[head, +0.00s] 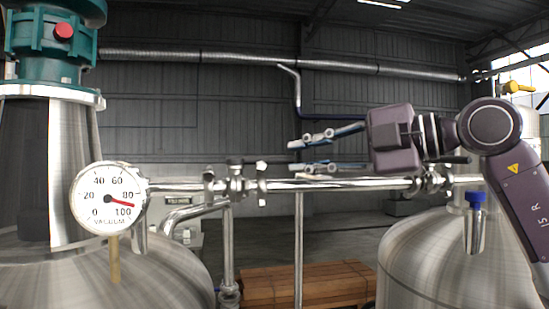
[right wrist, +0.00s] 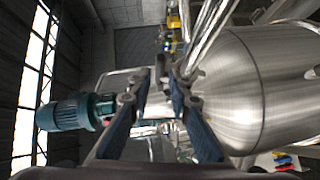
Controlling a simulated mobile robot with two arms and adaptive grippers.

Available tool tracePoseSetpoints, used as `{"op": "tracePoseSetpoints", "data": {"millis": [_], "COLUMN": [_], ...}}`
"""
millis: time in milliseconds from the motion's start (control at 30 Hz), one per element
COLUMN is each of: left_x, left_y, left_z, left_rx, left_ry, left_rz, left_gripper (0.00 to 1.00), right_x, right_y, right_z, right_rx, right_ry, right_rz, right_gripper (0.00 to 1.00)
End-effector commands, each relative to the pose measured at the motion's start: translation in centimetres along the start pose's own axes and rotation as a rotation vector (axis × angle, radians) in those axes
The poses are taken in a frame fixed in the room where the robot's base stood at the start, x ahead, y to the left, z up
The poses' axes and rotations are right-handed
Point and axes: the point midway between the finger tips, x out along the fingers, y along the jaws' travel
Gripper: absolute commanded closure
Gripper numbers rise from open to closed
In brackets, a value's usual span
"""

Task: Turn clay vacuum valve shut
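A steel pipe (head: 330,185) runs across the head view between two tanks. A valve-like fitting with clamps and a dark lever (head: 236,182) sits on it left of centre; I cannot tell whether it is the clay vacuum valve or how it is set. A similar fitting (head: 430,182) is partly behind my right arm. A round vacuum gauge (head: 109,198) at the left has a red needle between 80 and 100. My right gripper (head: 298,156) is open, pointing left, just above the pipe and right of the left fitting. Its spread fingers also show in the right wrist view (right wrist: 160,90), holding nothing. My left gripper is out of view.
A steel tank with a teal motor (head: 55,40) stands at the left, another tank (head: 430,260) at the right. A blue-capped fitting (head: 476,197) is near my right arm. A yellow-handled part (head: 518,87) is at the upper right. Wooden boards (head: 270,287) lie behind.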

Motion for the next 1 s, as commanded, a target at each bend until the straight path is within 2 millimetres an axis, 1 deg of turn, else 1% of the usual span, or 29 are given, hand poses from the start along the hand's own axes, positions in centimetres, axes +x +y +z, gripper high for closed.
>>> {"op": "tracePoseSetpoints", "data": {"millis": [33, 200, 300, 400, 533, 733, 767, 900, 1000], "left_x": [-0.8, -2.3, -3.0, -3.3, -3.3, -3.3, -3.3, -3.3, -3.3], "left_y": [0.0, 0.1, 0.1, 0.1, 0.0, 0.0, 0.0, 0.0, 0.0], "left_z": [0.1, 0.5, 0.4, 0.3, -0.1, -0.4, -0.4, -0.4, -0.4], "left_rx": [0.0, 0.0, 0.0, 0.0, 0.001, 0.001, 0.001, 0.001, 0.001], "left_ry": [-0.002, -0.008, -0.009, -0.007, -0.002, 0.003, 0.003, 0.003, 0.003], "left_rz": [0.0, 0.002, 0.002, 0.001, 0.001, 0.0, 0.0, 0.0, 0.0], "left_gripper": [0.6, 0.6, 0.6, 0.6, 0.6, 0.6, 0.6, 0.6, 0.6], "right_x": [0.9, 3.8, 5.1, 5.9, 6.4, 6.4, 6.4, 6.4, 6.4], "right_y": [0.3, 0.3, 0.2, 0.2, 0.0, -0.1, -0.1, -0.1, -0.1], "right_z": [-0.2, -0.2, -0.2, -0.1, -0.1, -0.1, -0.1, -0.1, -0.1], "right_rx": [0.001, 0.001, 0.002, 0.001, 0.0, 0.0, 0.0, 0.0, 0.0], "right_ry": [0.004, 0.004, 0.004, 0.002, 0.002, 0.001, 0.002, 0.002, 0.001], "right_rz": [-0.004, -0.003, -0.004, -0.002, -0.002, -0.002, -0.002, -0.002, -0.002], "right_gripper": [0.82, 0.82, 0.82, 0.82, 0.82, 0.82, 0.84, 1.0, 1.0]}}
